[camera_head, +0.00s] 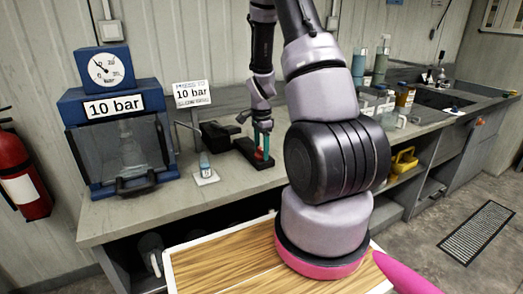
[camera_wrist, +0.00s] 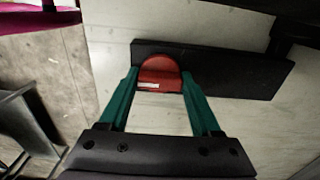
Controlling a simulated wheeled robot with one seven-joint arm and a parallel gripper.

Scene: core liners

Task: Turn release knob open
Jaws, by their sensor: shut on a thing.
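The release knob (camera_wrist: 160,66) is red with a rounded top and a small pale mark on its front face. It stands on a long black base (camera_wrist: 232,70), which also shows in the head view (camera_head: 252,152) on the bench. My gripper (camera_wrist: 160,82) has teal fingers, one on each side of the knob, and is shut on it. In the head view my gripper (camera_head: 262,146) points down at the black base, and the fingers largely hide the knob. How far the knob is turned cannot be told.
A blue pressure unit (camera_head: 116,130) with a gauge and a "10 bar" label stands to the left. A small device on a white pad (camera_head: 206,178) and a "10 bar" sign (camera_head: 191,94) are near the base. Bottles and a sink are at the right.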

